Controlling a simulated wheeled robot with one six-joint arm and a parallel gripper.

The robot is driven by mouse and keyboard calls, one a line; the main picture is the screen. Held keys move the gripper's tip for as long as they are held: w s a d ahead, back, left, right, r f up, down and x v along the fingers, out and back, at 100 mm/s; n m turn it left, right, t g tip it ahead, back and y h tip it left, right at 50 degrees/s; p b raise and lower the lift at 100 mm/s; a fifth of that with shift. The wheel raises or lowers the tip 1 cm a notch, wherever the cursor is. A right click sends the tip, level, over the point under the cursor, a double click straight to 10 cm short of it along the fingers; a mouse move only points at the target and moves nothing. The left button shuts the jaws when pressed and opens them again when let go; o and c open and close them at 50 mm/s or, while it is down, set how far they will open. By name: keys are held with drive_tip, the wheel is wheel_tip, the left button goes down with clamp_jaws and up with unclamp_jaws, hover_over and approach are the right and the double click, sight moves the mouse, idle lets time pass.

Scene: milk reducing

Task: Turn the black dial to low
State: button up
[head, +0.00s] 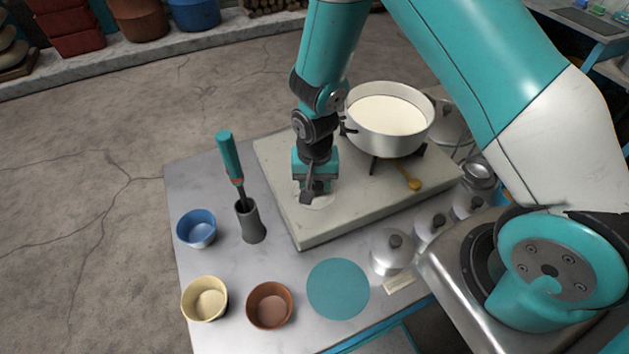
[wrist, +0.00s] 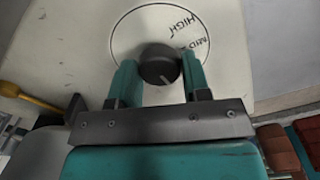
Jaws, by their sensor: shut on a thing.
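The black dial (wrist: 158,64) sits on the pale top of the stove, inside a printed ring with the words HIGH and MID in the wrist view. No word for low is visible there. A light pointer mark on the dial faces the lower right of that view, toward my gripper's body. My gripper (wrist: 160,80) is shut on the dial, with one teal finger on each side of it. In the head view, my gripper (head: 312,194) points down at the near part of the stove plate (head: 285,165), and largely hides the dial.
A teal-handled tool stands in a grey holder (head: 250,225).

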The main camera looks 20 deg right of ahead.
sight(315, 185)
drive_tip(key=n, duration=0.3)
drive_tip(key=shift+b, duration=0.35)
drive_tip(key=shift+n, duration=2.5)
drive_tip(key=o, duration=0.9)
drive_tip(key=shift+r+b, duration=0.1)
drive_tip(key=shift+b, duration=0.2)
wheel_tip(315, 185, up, 17)
drive_tip(key=shift+r+b, duration=0.15)
drive_tip(key=shift+b, duration=0.6)
